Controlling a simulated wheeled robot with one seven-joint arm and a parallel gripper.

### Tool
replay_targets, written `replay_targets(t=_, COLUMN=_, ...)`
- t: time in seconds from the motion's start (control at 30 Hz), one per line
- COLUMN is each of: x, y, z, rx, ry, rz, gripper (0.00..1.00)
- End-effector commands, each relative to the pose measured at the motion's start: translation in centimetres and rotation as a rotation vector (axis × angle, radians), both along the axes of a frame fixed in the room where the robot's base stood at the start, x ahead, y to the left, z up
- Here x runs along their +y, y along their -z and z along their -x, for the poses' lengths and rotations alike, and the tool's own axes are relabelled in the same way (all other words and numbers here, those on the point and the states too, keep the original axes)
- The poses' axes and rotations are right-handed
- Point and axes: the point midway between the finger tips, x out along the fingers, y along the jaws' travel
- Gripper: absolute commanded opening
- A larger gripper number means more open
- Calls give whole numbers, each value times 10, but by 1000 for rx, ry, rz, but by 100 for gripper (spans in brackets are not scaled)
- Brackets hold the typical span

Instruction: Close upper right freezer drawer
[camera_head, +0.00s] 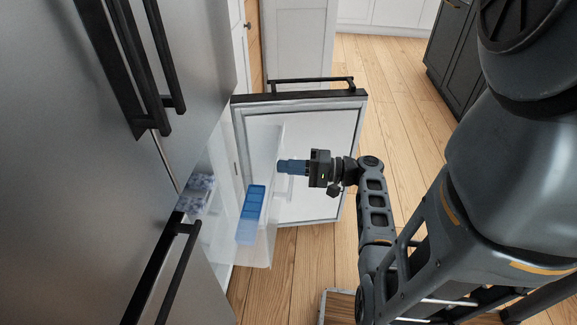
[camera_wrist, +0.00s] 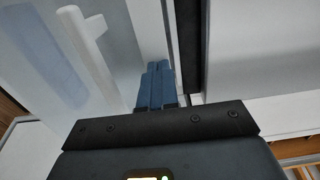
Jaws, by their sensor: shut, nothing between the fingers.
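The freezer drawer (camera_head: 260,256) is clear plastic and sticks out of the open freezer compartment in the head view. A blue tray (camera_head: 254,205) shows in it. A pale handle (camera_wrist: 92,42) on a translucent panel, which looks like the drawer front, stands left of my fingers in the wrist view. My gripper (camera_head: 281,167) is shut and empty, with blue fingers pointing left toward the freezer, beside the drawer's far end. The fingers also show in the wrist view (camera_wrist: 158,70). I cannot tell whether they touch the drawer.
The freezer door (camera_head: 346,152) stands open behind my gripper, with a black handle (camera_head: 310,80) on its edge. Steel fridge doors (camera_head: 75,190) with black handles fill the left. A patterned item (camera_head: 197,190) lies inside the compartment. Wooden floor (camera_head: 395,95) is clear beyond the door.

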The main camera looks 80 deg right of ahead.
Motion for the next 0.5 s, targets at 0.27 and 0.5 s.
replay_targets(t=0.27, x=0, y=0, z=-1, rx=0, ry=0, rz=0, gripper=0)
replay_targets(t=0.5, x=3, y=0, z=-22, rx=0, ry=-4, rz=0, gripper=0)
